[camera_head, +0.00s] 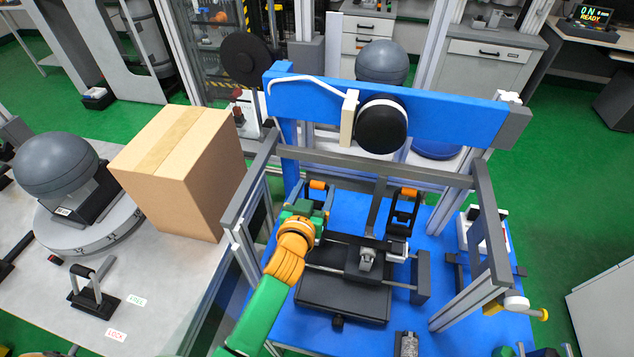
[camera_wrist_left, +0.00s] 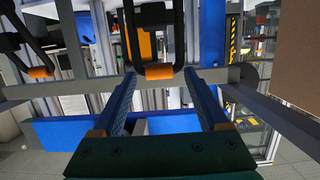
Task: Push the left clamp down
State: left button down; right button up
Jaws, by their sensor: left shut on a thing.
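The left clamp (camera_head: 318,185) has a black handle with an orange grip and stands at the back of the blue base, left of centre. In the left wrist view its orange grip (camera_wrist_left: 159,71) lies between my fingertips. My left gripper (camera_head: 312,199) is shut on this handle, one finger at each side of it. The gripper and wrist hide most of the clamp's lower part in the head view. The right clamp (camera_head: 408,194), of the same kind, stands apart to the right; it also shows in the left wrist view (camera_wrist_left: 41,72). My right gripper is not in view.
A grey frame bar (camera_head: 370,166) crosses close behind the clamps. A blue beam (camera_head: 450,118) with a black disc (camera_head: 381,126) is above. A cardboard box (camera_head: 190,175) stands on the left table. A dark fixture (camera_head: 345,295) lies beside my left forearm.

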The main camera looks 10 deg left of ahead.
pick_arm(q)
jog(key=c, duration=1.6)
grip_release()
jog(key=shift+s+f, duration=0.4)
jog(key=shift+s, duration=0.3)
jog(key=shift+s+f, duration=0.35)
jog(key=shift+s, duration=0.35)
jog(key=c, duration=0.8)
grip_release()
jog(key=shift+w+f, duration=0.2)
jog(key=shift+w, duration=0.4)
jog(key=shift+c, duration=0.2)
jog(key=o, duration=0.4)
jog(key=shift+w, duration=0.1)
jog(key=shift+c, duration=0.2)
jog(key=o, duration=0.4)
jog(key=shift+r, duration=0.1)
jog(key=shift+c, duration=0.2)
jog(key=shift+o, duration=0.4)
jog(key=shift+s+r, duration=0.15)
jog(key=shift+s, duration=0.05)
jog(key=shift+s, duration=0.1)
jog(key=v, duration=0.7)
jog(key=shift+r, duration=0.15)
